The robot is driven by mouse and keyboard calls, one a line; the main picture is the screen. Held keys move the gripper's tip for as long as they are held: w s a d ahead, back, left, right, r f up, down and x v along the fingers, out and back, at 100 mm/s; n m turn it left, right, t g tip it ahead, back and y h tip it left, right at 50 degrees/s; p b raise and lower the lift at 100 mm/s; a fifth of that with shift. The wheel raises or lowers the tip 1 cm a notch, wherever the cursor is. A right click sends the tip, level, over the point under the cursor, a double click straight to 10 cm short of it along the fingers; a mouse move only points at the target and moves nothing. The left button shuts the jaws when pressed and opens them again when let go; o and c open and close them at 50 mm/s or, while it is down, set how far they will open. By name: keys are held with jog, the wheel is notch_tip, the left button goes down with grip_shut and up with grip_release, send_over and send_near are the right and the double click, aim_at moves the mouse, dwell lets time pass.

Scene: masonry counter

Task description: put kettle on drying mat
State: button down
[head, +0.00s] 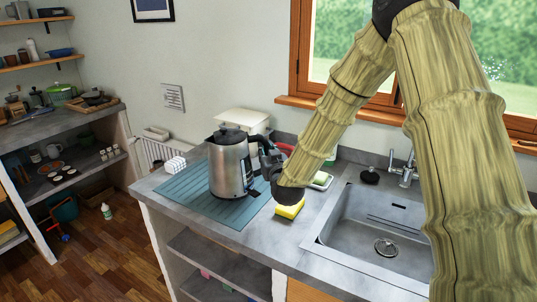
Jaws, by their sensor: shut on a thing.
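The drying mat (187,190) is teal and ribbed, lying flat on the grey counter at the left of the sink. My gripper (262,174) is at the kettle's right side, shut on it at the handle side. The fingers and most of the handle are hidden by the gripper and the kettle body. The kettle's base appears to be at the mat's surface, but I cannot tell whether it touches.
A yellow sponge (290,207) lies right of the mat, close under my wrist. The sink (375,235) with a tap (404,168) is further right. A cream bin (243,122) is behind the kettle.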

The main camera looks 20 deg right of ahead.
jog(key=shift+w+d+f+p, duration=0.15)
jog(key=shift+w+f+p, duration=0.35)
jog(key=shift+w+f, duration=0.45)
jog(key=shift+w+d+f+p, duration=0.15)
jog(key=shift+w+f+p, duration=0.3)
jog(key=shift+w+f, duration=0.4)
jog(key=c, duration=1.8)
grip_release()
jog(key=shift+f, duration=0.25)
jog(key=o, duration=0.5)
jog(key=shift+s+r, duration=0.1)
jog(key=shift+c, duration=0.2)
